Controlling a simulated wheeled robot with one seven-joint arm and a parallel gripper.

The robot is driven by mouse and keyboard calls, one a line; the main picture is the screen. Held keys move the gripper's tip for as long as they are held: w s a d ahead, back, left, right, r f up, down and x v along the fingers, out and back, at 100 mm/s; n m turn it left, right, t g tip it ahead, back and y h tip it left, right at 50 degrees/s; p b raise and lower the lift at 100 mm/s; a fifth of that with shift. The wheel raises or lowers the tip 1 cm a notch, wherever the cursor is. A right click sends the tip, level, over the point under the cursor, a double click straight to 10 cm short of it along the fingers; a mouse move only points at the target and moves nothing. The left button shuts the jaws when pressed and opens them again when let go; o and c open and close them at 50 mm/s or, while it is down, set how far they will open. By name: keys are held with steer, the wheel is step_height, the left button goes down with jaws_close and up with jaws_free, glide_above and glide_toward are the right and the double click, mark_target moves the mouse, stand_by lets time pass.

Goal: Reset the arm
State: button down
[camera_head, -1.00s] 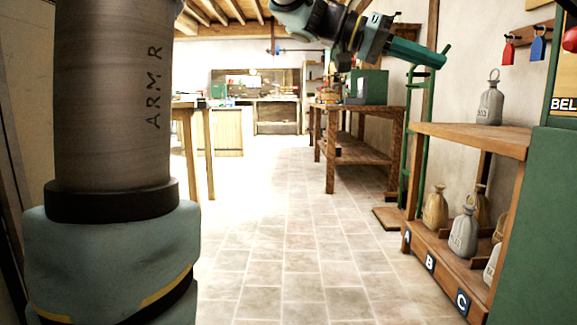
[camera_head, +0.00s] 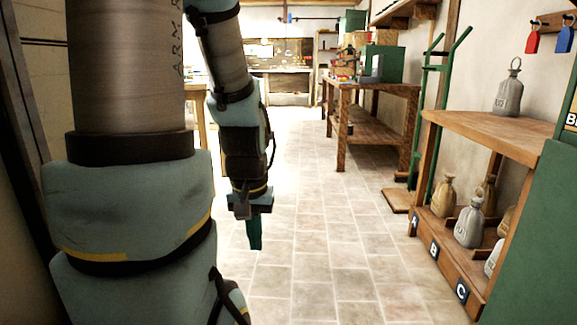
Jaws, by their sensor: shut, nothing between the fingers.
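My gripper (camera_head: 254,236) hangs in the middle of the view, pointing down above the tiled floor. Its teal fingers are shut together with nothing between them. My arm is bent, with a thick upright link at the left and the forearm coming down beside it. The gripper touches nothing that I can see.
At the right a wooden shelf (camera_head: 487,132) carries a grey weight (camera_head: 509,90), with several sacks on its lower level. A green hand truck (camera_head: 430,110) leans behind it. A wooden workbench (camera_head: 343,86) stands further back. The floor (camera_head: 320,235) ahead is clear.

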step_height(320, 180, up, 36)
steer(key=p, duration=3.4)
steer(key=shift+f, duration=0.25)
